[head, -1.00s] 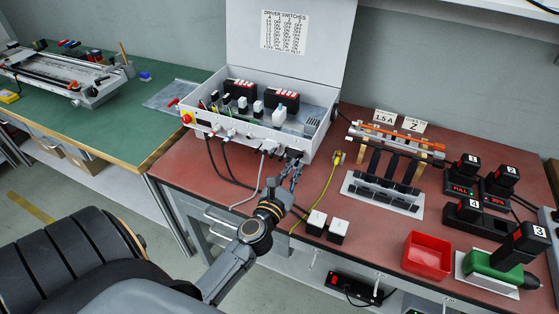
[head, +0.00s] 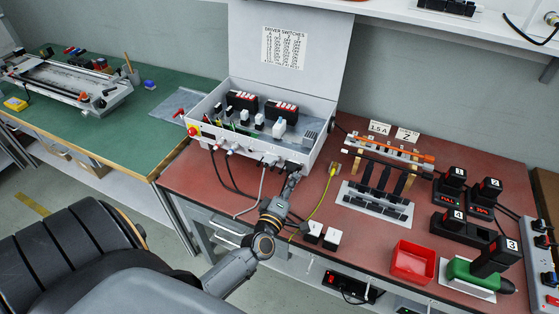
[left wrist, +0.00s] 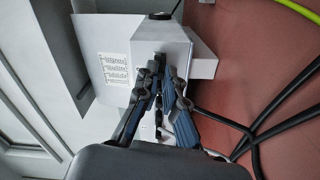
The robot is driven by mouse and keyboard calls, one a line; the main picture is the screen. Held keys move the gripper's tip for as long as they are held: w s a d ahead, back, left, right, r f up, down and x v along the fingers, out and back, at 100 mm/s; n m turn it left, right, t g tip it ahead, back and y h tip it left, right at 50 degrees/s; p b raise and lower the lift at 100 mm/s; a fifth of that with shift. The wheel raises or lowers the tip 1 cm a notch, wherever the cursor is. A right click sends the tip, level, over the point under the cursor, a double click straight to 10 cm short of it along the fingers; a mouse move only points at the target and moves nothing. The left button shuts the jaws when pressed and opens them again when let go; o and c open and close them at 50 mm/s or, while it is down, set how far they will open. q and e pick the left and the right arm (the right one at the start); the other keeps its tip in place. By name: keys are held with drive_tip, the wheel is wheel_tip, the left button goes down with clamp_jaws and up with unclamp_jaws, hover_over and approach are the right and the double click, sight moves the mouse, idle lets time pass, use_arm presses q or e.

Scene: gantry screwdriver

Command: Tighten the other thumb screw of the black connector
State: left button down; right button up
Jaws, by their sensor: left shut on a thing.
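The grey control box (head: 240,150) stands open on the red bench, with a row of connectors along its front face. The black connector (head: 290,167) is at the right end of that row, small and partly hidden by my fingers. My left gripper (head: 292,178) is right at it, close against the box front. In the left wrist view the fingers (left wrist: 160,95) are close together in front of the box wall, shut on a small dark part. This looks like the connector's thumb screw, but the fingers hide most of it. My right gripper is out of view.
Black and grey cables (head: 242,190) hang from the box front, left of my gripper. A yellow cable (head: 325,192) lies just right of it. A red bin (head: 412,262) stands further right.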

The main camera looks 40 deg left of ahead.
use_arm(q)
drive_tip(key=m+p, duration=0.5)
drive_tip(key=m, duration=0.6)
drive_tip(key=shift+m, duration=0.4)
drive_tip(key=c, duration=1.7)
unclamp_jaws()
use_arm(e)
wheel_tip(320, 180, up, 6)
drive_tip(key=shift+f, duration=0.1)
